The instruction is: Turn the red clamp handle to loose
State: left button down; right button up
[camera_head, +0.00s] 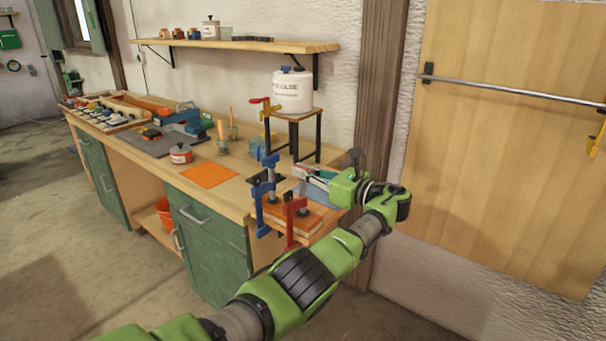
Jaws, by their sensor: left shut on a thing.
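The red clamp (290,222) stands at the near right corner of the workbench, upright on a stack of wood. Its upper end is partly hidden by my left gripper (307,172). My left gripper reaches in from the right of the clamps, with its fingertips at the top of the red clamp. It is shut on what looks like the red clamp handle (298,170); only a small red part shows between the fingers. I cannot tell which way the handle is turned. My right gripper is not in view.
A blue clamp (258,205) stands just left of the red one. A small stand (293,117) with a white glue container (292,93) rises behind. An orange sheet (209,176) lies on the bench. A wooden door with a metal bar (510,91) is at right.

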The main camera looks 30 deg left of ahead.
pick_arm(q)
jog(key=shift+r, duration=0.1)
jog(key=c, duration=2.2)
grip_release()
jog(key=shift+o, duration=0.2)
jog(key=d, duration=0.7)
jog(key=shift+s+d, duration=0.25)
jog(key=shift+s, duration=0.05)
